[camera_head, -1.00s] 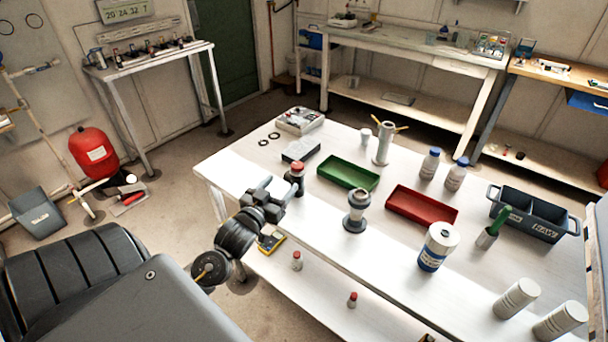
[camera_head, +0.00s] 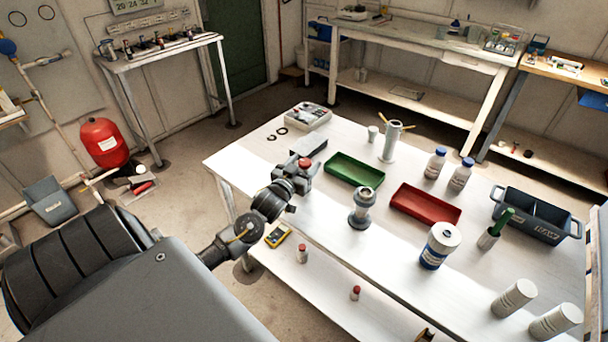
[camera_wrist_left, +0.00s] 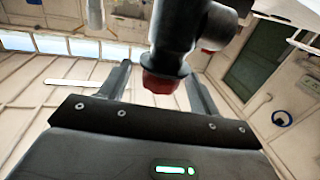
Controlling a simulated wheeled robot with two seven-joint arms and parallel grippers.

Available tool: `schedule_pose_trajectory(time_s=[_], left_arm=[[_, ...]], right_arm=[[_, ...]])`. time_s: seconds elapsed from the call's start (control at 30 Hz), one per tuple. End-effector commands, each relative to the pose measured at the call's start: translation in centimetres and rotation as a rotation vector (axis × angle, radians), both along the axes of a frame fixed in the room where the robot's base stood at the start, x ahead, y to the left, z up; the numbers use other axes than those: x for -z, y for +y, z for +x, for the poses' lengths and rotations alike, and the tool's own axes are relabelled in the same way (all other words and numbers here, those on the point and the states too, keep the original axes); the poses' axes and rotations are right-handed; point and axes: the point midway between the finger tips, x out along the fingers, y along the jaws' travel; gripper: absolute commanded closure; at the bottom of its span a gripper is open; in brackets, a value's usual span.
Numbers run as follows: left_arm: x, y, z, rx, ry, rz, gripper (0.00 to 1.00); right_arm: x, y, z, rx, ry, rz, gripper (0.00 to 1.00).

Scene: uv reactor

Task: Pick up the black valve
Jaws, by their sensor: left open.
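The black valve, a dark piece with a red knob (camera_head: 305,162), stands near the left edge of the white table (camera_head: 240,160). My left gripper (camera_head: 301,176) is at the valve, its fingers low around it. In the left wrist view, the valve's dark body (camera_wrist_left: 180,40) and red part show large between the two spread fingers of the left gripper (camera_wrist_left: 160,80). There the fingers are open, with a gap visible beside the valve. I cannot tell whether a finger touches it. The valve's lower part is hidden in the head view. My right gripper is not in view.
A green tray (camera_head: 355,181) lies just right of the valve. A grey metal fitting (camera_head: 362,210) stands nearer the front, with a red tray (camera_head: 424,219) beyond it.

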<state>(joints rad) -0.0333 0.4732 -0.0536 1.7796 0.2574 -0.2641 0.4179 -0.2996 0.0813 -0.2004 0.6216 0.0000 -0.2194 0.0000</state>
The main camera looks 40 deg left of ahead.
Motion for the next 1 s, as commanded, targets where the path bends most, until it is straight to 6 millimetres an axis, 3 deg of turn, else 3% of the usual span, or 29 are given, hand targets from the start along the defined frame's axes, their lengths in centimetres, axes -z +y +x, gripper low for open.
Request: schedule_pose_trajectory(time_s=[0.3,0.77,1.0], left_arm=[[0.07,0.13,0.6,0.0,0.001,0.0,0.38],[0.07,0.13,0.57,0.0,0.001,0.0,0.98],[-0.04,0.14,0.58,0.0,-0.002,0.0,1.0]], right_arm=[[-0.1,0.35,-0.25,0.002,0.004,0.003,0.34],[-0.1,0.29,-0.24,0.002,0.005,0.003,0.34],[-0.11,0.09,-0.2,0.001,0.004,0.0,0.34]])
